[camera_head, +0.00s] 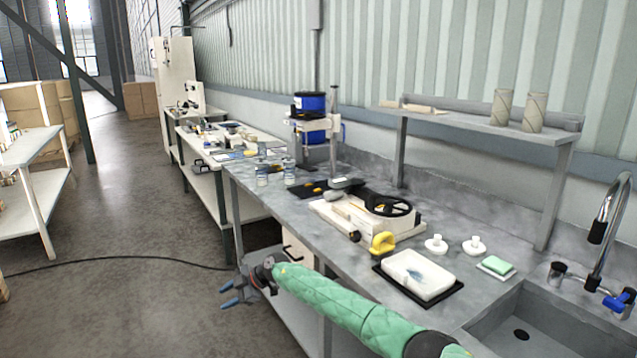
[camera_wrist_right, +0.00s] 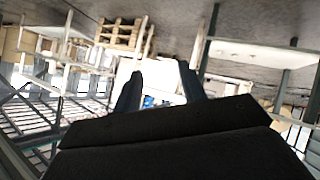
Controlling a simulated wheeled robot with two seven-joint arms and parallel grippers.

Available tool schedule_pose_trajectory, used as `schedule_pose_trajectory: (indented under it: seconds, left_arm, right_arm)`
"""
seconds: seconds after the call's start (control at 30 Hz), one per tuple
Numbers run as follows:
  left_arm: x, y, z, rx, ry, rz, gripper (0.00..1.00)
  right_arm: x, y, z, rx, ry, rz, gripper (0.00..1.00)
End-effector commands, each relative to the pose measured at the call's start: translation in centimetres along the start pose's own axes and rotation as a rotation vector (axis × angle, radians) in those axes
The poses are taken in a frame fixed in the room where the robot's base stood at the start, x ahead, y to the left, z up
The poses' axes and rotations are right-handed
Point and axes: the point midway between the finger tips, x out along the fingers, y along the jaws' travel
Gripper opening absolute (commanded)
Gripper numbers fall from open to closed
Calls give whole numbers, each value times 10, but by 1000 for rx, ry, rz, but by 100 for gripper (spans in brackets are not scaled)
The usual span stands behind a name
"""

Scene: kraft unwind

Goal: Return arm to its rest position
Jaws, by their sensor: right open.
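My right arm, in a green sleeve (camera_head: 335,302), reaches in from the lower right in the head view. My right gripper (camera_head: 228,294) hangs past the front edge of the grey workbench, above the floor. Its two blue fingers are apart with nothing between them. In the right wrist view the fingers (camera_wrist_right: 160,85) stand apart, with shelving and floor tilted behind them. My left gripper is not in view.
A raised shelf (camera_head: 480,126) carries cardboard tubes (camera_head: 502,107). A black cable (camera_head: 130,257) lies on the open floor at left.

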Motion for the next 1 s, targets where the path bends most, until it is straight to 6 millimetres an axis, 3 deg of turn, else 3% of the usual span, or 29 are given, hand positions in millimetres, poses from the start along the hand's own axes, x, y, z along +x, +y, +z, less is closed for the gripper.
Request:
schedule_pose_trajectory:
  seconds: [0.03, 0.2, 0.33, 0.5, 0.77, 1.0]
  left_arm:
    - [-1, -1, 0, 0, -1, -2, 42]
    - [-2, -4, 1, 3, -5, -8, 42]
    - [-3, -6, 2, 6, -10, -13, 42]
    - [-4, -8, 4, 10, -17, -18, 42]
    - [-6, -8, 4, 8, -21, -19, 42]
    - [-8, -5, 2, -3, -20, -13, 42]
  right_arm:
    - [14, -10, -12, 2, 60, 44, 42]
    - [36, -27, -49, 20, 229, 235, 42]
    - [39, -37, -71, 59, 326, 391, 42]
    - [29, -50, -86, 145, 405, 602, 42]
    - [-8, -77, -78, 336, 421, 907, 42]
    - [-51, -121, -43, 561, 331, 1130, 42]
